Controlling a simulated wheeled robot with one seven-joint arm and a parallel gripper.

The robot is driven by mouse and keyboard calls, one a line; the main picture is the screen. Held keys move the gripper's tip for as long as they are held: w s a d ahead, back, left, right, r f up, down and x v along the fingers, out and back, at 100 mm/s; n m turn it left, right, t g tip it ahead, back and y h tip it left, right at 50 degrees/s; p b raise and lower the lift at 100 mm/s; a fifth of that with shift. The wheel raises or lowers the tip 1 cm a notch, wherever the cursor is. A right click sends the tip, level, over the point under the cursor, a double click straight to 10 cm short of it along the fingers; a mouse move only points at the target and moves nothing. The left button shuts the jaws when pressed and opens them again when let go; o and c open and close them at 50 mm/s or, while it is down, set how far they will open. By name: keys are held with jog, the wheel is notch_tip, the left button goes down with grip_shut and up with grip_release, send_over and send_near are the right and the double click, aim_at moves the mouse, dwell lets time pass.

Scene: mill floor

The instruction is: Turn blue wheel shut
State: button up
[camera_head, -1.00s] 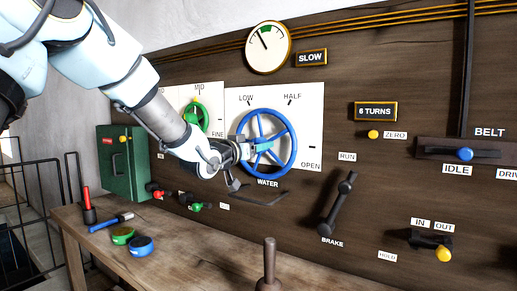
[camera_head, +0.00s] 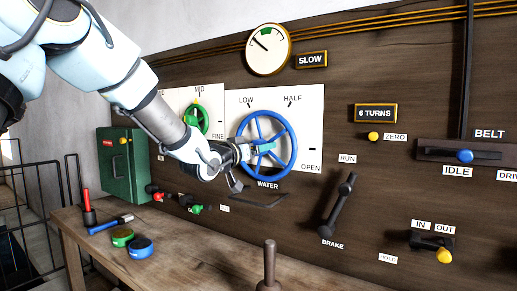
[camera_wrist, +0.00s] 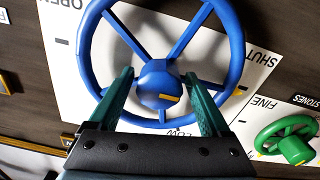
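The blue wheel (camera_head: 294,148) is mounted on a white plate marked LOW, HALF and OPEN, above the WATER label. In the wrist view the wheel (camera_wrist: 158,80) shows its blue hub, spokes and rim, with a yellow mark on the hub and another on the rim between LOW and SHUT. My gripper (camera_head: 262,146) is at the wheel's middle, coming from the left. In the wrist view its green fingers (camera_wrist: 158,77) are spread apart on either side of the hub, with gaps visible. Whether a finger touches a spoke cannot be told. The SHUT label is hidden in the head view.
A round gauge (camera_head: 267,50) is above, beside a SLOW sign. A green wheel (camera_head: 204,120) is left of the blue one. A brake lever (camera_head: 338,205) stands to the right. A wooden bench (camera_head: 185,262) with small tools and a green box (camera_head: 118,178) are below left.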

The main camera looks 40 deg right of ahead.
jog(key=shift+o, duration=0.3)
jog(key=shift+a, duration=0.1)
jog(key=shift+a, duration=0.35)
jog(key=b+v, duration=0.3)
jog(key=v, duration=0.7)
jog(key=shift+f, duration=0.1)
jog(key=w+a+f+n+t+y, duration=0.15)
jog(key=w+a+f+y, duration=0.3)
jog(key=a, duration=0.45)
jog(key=w+a+f+n+t+y, duration=0.1)
jog(key=w+a+f+n+y, duration=0.25)
jog(key=a+f, duration=0.35)
jog(key=w+a+f+n+t+y, duration=0.2)
jog(key=w+a+f+y, duration=0.25)
jog(key=a, duration=0.55)
jog(key=s+a+f+n+g+y, duration=0.2)
jog(key=s+a+f, duration=0.3)
jog(key=a, duration=0.6)
jog(key=s+a+f+n+g+y+p, duration=0.1)
jog(key=s+a+f+n+g+y, duration=0.2)
jog(key=a, duration=0.8)
jog(key=s+f+g, duration=0.2)
jog(key=s, duration=0.2)
jog(key=shift+s+a, duration=0.3)
jog(key=shift+s, duration=0.05)
